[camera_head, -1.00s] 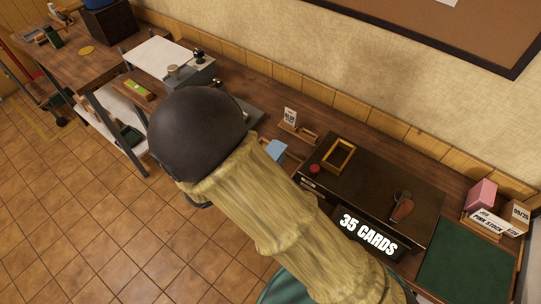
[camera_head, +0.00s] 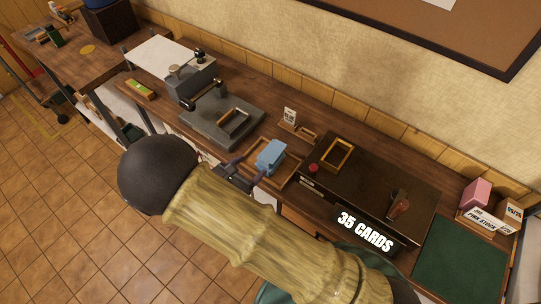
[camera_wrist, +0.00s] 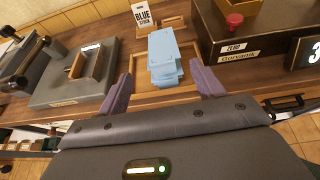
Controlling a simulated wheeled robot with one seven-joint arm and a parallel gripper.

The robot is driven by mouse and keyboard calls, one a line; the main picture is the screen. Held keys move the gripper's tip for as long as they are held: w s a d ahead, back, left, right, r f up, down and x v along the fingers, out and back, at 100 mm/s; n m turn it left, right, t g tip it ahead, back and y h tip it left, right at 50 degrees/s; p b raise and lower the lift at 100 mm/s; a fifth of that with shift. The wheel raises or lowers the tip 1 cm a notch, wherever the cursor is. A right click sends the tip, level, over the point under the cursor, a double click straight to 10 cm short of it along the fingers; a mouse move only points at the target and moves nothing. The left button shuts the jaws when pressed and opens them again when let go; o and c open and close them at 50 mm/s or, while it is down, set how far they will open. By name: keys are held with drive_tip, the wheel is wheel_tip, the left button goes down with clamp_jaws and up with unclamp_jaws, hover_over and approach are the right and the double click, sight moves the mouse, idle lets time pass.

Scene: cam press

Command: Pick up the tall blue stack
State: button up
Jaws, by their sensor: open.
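The tall blue stack (camera_head: 270,156) stands in a shallow wooden tray (camera_head: 286,178) on the bench. In the wrist view the light blue stack (camera_wrist: 164,56) appears ahead, between the directions of my two purple-grey fingers, with a wider lower part toward me. My gripper (camera_head: 238,172) is open and empty at the front-left side of the tray. The fingers (camera_wrist: 162,88) are spread wide, and the stack lies beyond or just at their tips. Whether they reach its sides cannot be told.
A grey press (camera_head: 222,120) with a handle stands left of the stack. A dark box (camera_head: 370,185) with a red button and a "35 CARDS" sign stands right. A small "BLUE STOCK" card (camera_wrist: 145,16) stands behind. A green mat (camera_head: 462,258) lies far right.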

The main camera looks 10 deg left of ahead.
sight(270, 152)
drive_tip(key=p+x, duration=0.2)
drive_tip(key=x, duration=0.5)
drive_tip(key=shift+r, duration=0.1)
drive_tip(key=shift+w+d, duration=0.1)
drive_tip(key=shift+w, duration=0.1)
drive_tip(key=shift+w+d+f+p, duration=0.15)
drive_tip(key=shift+w+f+p, duration=0.1)
drive_tip(key=shift+p, duration=0.25)
drive_tip(key=p+x, duration=0.2)
drive_tip(key=x, duration=0.2)
drive_tip(key=shift+p, duration=0.3)
drive_tip(key=shift+w+f, duration=0.2)
drive_tip(key=shift+f, duration=0.05)
